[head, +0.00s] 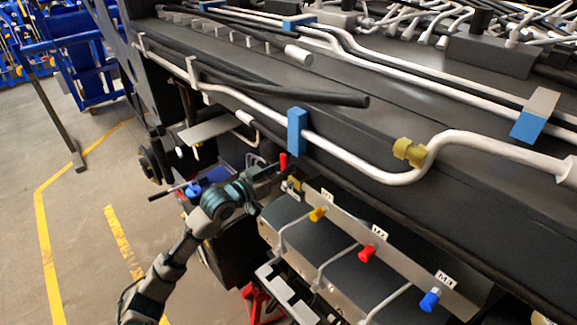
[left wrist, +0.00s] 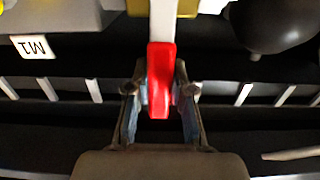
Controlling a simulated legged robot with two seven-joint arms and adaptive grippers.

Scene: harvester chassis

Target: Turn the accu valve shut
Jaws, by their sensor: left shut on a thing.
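The accu valve has a red handle (head: 283,161), which sits under the long white pipe, near the left end of the labelled panel. In the left wrist view the red handle (left wrist: 161,62) points down from a white stem with a brass-coloured body (left wrist: 187,8) behind it. My left gripper (head: 273,172) reaches it from the lower left. In the left wrist view the two fingers of my left gripper (left wrist: 158,98) stand on either side of the handle's end and are shut on it. The valve's body is partly hidden in the head view. My right gripper is not in view.
Right of the valve, a grey panel (head: 395,258) carries yellow (head: 318,214), red (head: 366,253) and blue (head: 429,301) knobs. White pipe (head: 345,157) with a blue clamp (head: 297,131) runs above the gripper. A dark round part (left wrist: 272,22) is close right of the handle. Floor at left is open.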

